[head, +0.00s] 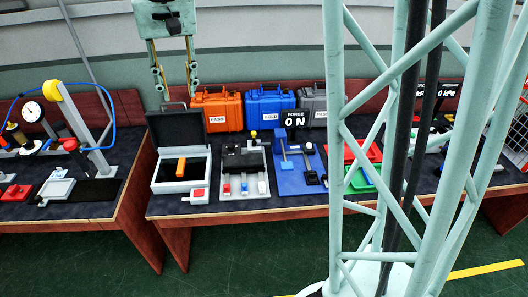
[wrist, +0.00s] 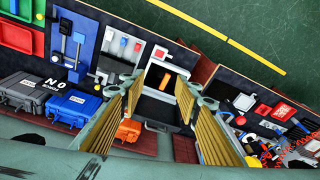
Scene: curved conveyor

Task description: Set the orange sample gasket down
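The orange sample gasket (head: 181,166) is a small orange block lying inside an open dark case with a pale rim (head: 165,187) on the bench. In the wrist view the gasket (wrist: 166,79) shows beyond my fingers, inside the case (wrist: 181,92). My gripper (head: 178,92) is high above the bench, over the case area as seen in the head view. Its two ribbed fingers are spread wide with nothing between them, and it is apart from the gasket. In the wrist view my gripper (wrist: 160,88) frames the case.
Orange PASS (head: 217,111), blue HOLD (head: 269,106) and grey (head: 313,101) cases stand along the back. Right of the open case are a grey fixture (head: 243,186) and a blue force stand (head: 297,176). A gauge rig (head: 80,135) stands on the left bench.

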